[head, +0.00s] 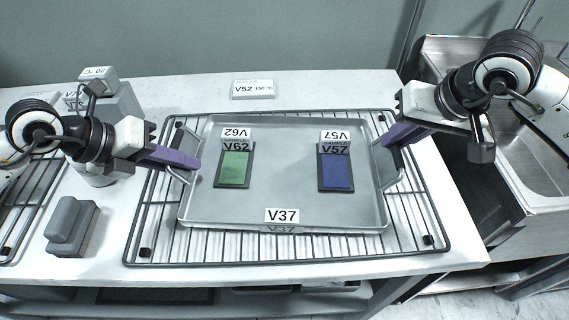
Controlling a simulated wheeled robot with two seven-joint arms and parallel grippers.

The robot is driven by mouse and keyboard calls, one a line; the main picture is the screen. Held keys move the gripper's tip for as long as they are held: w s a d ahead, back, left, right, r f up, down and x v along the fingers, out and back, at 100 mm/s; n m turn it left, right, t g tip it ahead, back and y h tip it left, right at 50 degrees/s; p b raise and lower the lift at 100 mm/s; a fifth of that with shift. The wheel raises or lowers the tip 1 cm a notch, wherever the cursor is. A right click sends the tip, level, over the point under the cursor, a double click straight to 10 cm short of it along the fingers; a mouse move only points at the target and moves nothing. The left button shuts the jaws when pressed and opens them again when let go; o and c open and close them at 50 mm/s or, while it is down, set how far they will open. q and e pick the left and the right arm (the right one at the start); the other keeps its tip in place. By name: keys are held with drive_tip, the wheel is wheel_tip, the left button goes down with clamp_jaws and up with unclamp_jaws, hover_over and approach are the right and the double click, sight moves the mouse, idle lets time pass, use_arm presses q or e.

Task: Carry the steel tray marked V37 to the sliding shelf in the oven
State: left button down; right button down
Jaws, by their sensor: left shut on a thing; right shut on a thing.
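The steel tray marked V37 (285,190) lies over a wire rack (290,247) on the white counter. It holds a green sample marked V62 (233,169) at left and a blue sample marked V57 (336,171) at right. My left gripper (187,163) is shut on the tray's left handle. My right gripper (388,138) is shut on the tray's right handle. The tray looks level; I cannot tell whether it touches the rack. No oven or sliding shelf is clearly in view.
A sign marked V52 (253,89) stands behind the tray. A grey block (72,226) and grey containers (112,103) are at left, near another rack (18,218). A steel sink (530,180) is at right. The counter's front strip is mostly clear.

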sight(172, 143)
idle(0.4)
